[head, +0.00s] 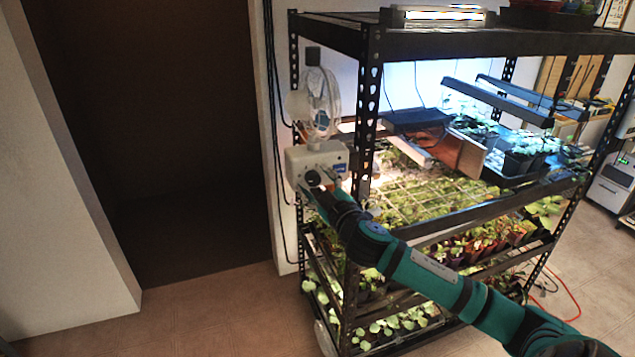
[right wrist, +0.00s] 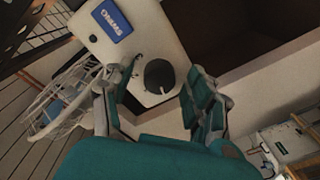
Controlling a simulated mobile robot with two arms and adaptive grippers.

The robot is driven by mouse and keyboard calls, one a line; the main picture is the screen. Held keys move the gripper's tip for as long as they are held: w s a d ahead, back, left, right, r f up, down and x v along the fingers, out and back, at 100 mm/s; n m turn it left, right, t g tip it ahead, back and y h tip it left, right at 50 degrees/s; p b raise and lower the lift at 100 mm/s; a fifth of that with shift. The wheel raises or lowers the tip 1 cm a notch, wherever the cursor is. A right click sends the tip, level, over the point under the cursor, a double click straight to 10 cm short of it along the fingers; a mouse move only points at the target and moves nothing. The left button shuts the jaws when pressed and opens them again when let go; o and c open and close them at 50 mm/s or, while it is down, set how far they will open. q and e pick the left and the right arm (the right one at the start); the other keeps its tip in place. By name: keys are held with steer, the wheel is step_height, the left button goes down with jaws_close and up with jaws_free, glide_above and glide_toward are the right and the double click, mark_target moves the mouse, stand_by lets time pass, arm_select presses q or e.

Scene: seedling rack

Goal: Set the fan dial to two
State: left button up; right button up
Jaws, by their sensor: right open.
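The fan (head: 322,100) is a white caged fan clipped at the left end of the rack. Below its cage is a white control box (head: 325,160). In the right wrist view the box (right wrist: 163,38) carries a blue label (right wrist: 112,21) and a dark round dial (right wrist: 158,75). My right gripper (head: 315,187) is at the front of the box. In the wrist view the open gripper (right wrist: 160,88) has a finger on either side of the dial, apart from it. The dial's setting cannot be read. My left gripper is not in view.
The black metal rack (head: 368,85) holds trays of seedlings on several levels, with lamps (head: 495,100) above. A rack post stands just right of the fan. Black cables hang left of it. A dark doorway (head: 150,130) and clear tiled floor (head: 200,315) lie to the left.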

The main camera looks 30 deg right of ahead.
steer(key=c, duration=1.1)
steer(key=shift+c, duration=0.2)
